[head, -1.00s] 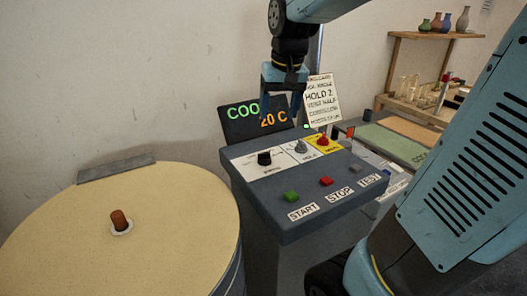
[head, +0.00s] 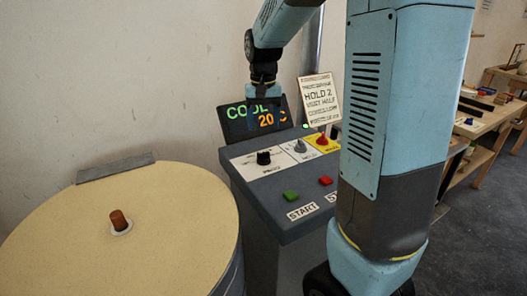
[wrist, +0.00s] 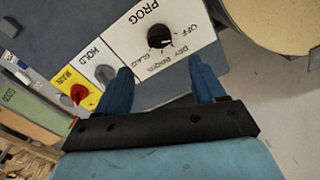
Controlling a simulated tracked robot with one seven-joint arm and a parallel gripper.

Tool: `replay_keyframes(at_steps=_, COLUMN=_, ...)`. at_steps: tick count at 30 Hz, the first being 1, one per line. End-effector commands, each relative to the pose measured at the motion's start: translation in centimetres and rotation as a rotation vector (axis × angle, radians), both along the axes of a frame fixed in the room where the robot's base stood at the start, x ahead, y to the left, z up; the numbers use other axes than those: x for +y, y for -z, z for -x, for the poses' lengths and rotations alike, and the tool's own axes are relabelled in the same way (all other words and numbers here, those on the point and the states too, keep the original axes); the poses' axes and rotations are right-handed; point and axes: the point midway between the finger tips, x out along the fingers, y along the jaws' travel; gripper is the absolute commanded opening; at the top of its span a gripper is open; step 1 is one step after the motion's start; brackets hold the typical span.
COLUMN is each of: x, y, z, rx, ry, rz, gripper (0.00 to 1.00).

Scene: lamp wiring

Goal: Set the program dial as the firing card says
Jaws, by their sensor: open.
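The program dial is a black knob (wrist: 160,37) on a white plate marked PROG, with OFF, DRY, BISQUE and GLAZE around it. It also shows on the sloped control panel in the head view (head: 263,157). Its pointer seems to face toward OFF, but this is hard to tell. The firing card (head: 320,100) stands behind the panel; HOLD 2 and VENT HALF are readable, its program line is too small. My gripper (wrist: 164,78) is open and empty, with the dial ahead of its fingers, apart from them. In the head view its fingers (head: 265,112) blend into the dark display.
The display (head: 256,118) reads COOL 20 C. Beside the dial are a grey HOLD knob (wrist: 105,73) and a red MAIN knob (wrist: 80,93). Green START (head: 291,195) and red STOP (head: 325,181) buttons sit in front. A round kiln lid (head: 60,240) is at left.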

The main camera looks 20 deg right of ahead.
Motion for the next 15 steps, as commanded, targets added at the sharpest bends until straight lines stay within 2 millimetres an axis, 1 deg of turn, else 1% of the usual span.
replay_keyframes(at_steps=1, x=0.0, y=1.1, z=0.1, rx=0.005, ry=0.000, rz=0.001, gripper=0.69)
replay_keyframes(at_steps=6, x=0.0, y=4.1, z=0.1, rx=0.004, ry=-0.001, rz=0.001, gripper=0.69)
replay_keyframes(at_steps=12, x=0.0, y=7.4, z=0.1, rx=0.004, ry=0.000, rz=0.000, gripper=0.69)
replay_keyframes(at_steps=15, x=0.0, y=8.7, z=0.1, rx=0.003, ry=0.000, rz=0.000, gripper=0.69)
